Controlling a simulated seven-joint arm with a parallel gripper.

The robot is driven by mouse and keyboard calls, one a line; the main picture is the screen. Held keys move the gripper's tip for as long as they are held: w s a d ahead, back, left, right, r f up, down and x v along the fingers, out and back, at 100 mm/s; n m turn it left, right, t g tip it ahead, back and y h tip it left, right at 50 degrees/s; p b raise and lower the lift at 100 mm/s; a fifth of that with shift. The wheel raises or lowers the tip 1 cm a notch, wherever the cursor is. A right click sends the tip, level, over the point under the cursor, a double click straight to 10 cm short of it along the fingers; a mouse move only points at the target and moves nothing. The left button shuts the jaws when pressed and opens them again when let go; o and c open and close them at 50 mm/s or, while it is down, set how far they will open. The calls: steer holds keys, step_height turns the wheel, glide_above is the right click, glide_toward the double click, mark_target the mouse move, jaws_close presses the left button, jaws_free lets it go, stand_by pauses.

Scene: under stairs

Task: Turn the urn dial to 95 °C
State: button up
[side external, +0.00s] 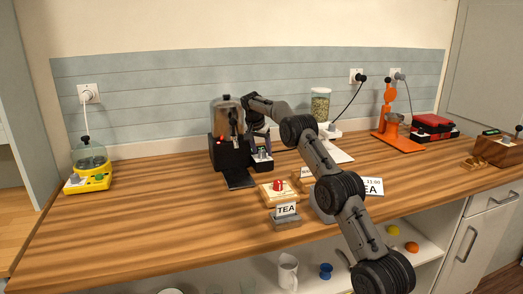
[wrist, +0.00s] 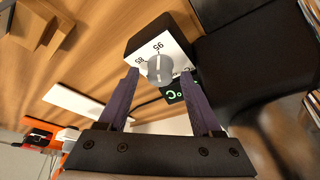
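The urn (side external: 227,115) is a grey tank on a black body, at the back of the counter in the side view. A small box with a white face (side external: 263,155) stands at its right. In the wrist view its grey round dial (wrist: 160,69) sits on the white face, with 85 and 95 printed beside it. A green °C display (wrist: 174,95) is partly hidden below the dial. My gripper (wrist: 160,73) is open, with one finger on each side of the dial and a visible gap to each. Whether the dial's mark points at 95 is too small to tell.
A jar (side external: 320,104) and an orange press (side external: 388,125) are to the right; a yellow appliance (side external: 88,180) is far left.

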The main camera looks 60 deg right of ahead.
steer(key=v, duration=1.3)
steer(key=shift+r, duration=0.35)
steer(key=shift+a, duration=0.1)
